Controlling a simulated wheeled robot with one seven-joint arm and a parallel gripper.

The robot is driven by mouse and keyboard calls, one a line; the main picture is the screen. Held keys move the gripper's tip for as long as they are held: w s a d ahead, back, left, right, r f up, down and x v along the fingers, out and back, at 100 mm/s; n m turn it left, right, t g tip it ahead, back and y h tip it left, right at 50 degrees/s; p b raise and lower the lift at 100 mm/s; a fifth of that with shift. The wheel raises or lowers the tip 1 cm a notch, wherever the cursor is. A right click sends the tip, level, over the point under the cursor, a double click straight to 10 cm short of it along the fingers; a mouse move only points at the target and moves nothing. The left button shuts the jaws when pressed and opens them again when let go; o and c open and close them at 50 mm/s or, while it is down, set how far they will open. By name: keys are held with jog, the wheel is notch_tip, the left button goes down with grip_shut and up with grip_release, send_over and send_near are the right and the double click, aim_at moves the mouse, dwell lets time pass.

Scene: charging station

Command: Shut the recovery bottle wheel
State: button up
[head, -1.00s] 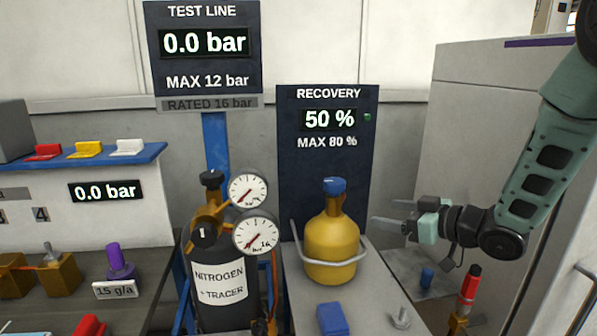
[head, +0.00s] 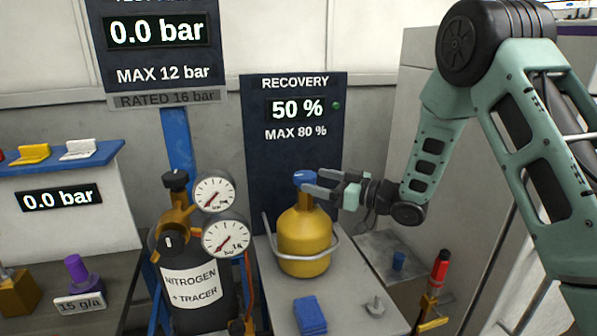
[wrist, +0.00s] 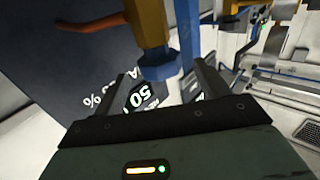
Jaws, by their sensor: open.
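The recovery bottle (head: 304,243) is yellow and stands upright on a grey bench, with a U-shaped metal bar around its body. Its blue wheel (head: 302,177) sits on top of the neck. My gripper (head: 313,182) is open at the wheel's height and reaches in from the right, its fingertips at the wheel in the head view. In the wrist view, the blue wheel (wrist: 159,65) lies ahead, between the lines of the two open fingers (wrist: 168,84). I cannot tell whether a finger touches it. The jaws hold nothing.
The recovery panel (head: 295,150) behind the bottle reads 50 %, max 80 %. A nitrogen cylinder (head: 193,290) with two gauges stands to the left. A blue block (head: 310,315) and a small metal fitting (head: 375,306) lie on the bench in front.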

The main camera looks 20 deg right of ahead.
aim_at(299, 173)
jog(key=p+x, duration=0.1)
jog(key=x, duration=0.5)
jog(key=shift+w+a, duration=0.1)
jog(key=shift+a, duration=0.1)
jog(key=c, duration=1)
